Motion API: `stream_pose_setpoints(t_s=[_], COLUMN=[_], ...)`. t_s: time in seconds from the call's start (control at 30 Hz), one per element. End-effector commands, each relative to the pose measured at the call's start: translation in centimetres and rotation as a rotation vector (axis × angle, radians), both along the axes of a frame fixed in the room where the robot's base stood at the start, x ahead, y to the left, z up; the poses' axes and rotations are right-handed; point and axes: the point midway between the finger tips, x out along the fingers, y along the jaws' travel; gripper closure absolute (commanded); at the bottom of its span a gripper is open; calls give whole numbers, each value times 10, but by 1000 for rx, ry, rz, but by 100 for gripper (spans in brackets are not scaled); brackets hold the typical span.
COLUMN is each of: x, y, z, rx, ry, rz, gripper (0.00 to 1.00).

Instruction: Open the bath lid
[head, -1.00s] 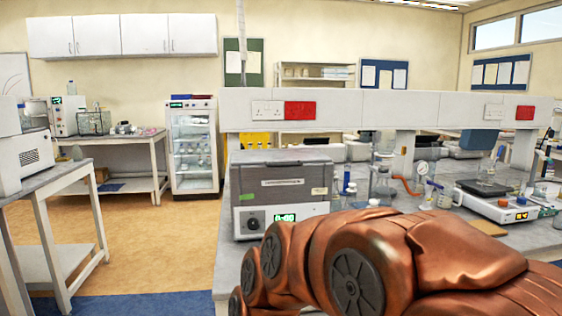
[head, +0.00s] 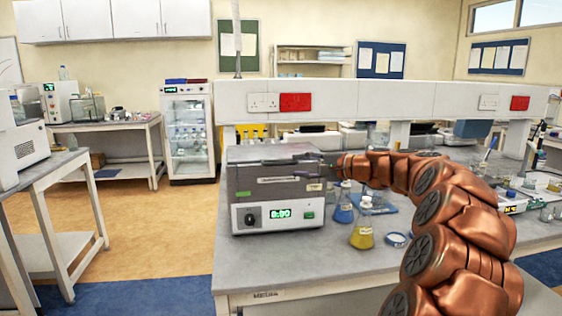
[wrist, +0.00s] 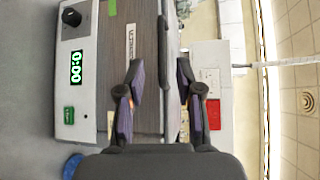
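The bath (head: 280,214) is a light box with a knob and a green display on its front, on the bench at the centre of the head view. Its grey lid (head: 262,182) is down and carries a pale label. In the wrist view the picture is turned sideways, with the lid (wrist: 116,45) in front of my gripper (wrist: 160,68). My gripper is open, its two fingers apart on either side of a dark strip along the lid's edge. I cannot tell whether they touch it. In the head view my gripper (head: 312,166) is at the lid's right end, small and dark.
A flask of blue liquid (head: 343,207) and a flask of yellow liquid (head: 362,232) stand right of the bath, below my arm. A white shelf (head: 370,100) runs behind the bath. The bench front (head: 325,262) is clear.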

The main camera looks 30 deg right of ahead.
Motion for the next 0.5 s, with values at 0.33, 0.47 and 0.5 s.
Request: stream_pose_setpoints(t_s=[0.33, 0.47, 0.5], x=[33, 50, 55], y=[9, 17, 18], z=[-5, -8, -8], rx=[7, 5, 6], ry=[-3, -2, -3], rz=[-6, -6, -8], gripper=[64, 64, 64])
